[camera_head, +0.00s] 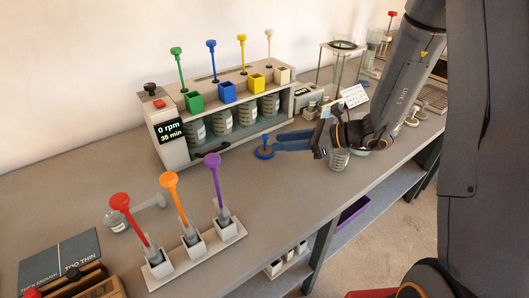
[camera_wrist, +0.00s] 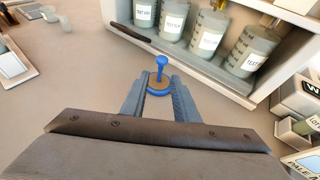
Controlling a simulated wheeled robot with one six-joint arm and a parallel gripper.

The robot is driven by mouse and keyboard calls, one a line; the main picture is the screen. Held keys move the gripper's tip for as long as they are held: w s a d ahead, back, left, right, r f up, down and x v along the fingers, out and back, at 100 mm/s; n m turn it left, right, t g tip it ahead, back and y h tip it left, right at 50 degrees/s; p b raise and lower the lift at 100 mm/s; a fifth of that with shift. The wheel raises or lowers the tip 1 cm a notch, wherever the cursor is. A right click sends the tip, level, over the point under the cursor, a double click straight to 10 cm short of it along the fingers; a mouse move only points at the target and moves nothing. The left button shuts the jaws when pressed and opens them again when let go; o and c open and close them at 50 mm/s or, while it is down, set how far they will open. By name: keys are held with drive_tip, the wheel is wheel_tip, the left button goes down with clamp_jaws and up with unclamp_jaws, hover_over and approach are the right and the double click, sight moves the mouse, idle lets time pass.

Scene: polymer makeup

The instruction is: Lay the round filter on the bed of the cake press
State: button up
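A small blue piece (camera_head: 264,152) with a round base and an upright knobbed stem stands on the counter in front of the white machine. It also shows in the wrist view (camera_wrist: 161,66), with a tan disc around the foot of the stem. It may be the round filter's holder; I cannot tell for sure. My gripper (camera_head: 282,144) reaches it from the right, low over the counter. In the wrist view, my gripper's fingers (camera_wrist: 160,90) are apart, on either side of its base, with no clear grip on it. I cannot identify the cake press with certainty.
The white machine (camera_head: 172,152) with labelled jars and coloured plungers stands behind. A rack with red, orange and purple plungers (camera_head: 206,250) is at front left. A glass vessel in a frame (camera_head: 343,45) and a red-knobbed device (camera_head: 391,14) stand at the back right.

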sight(265, 142)
drive_tip(key=p+x, duration=0.1)
drive_tip(key=x, duration=0.5)
drive_tip(key=shift+w+a, duration=0.15)
drive_tip(key=shift+a, duration=0.15)
drive_tip(key=shift+r, duration=0.1)
clamp_jaws()
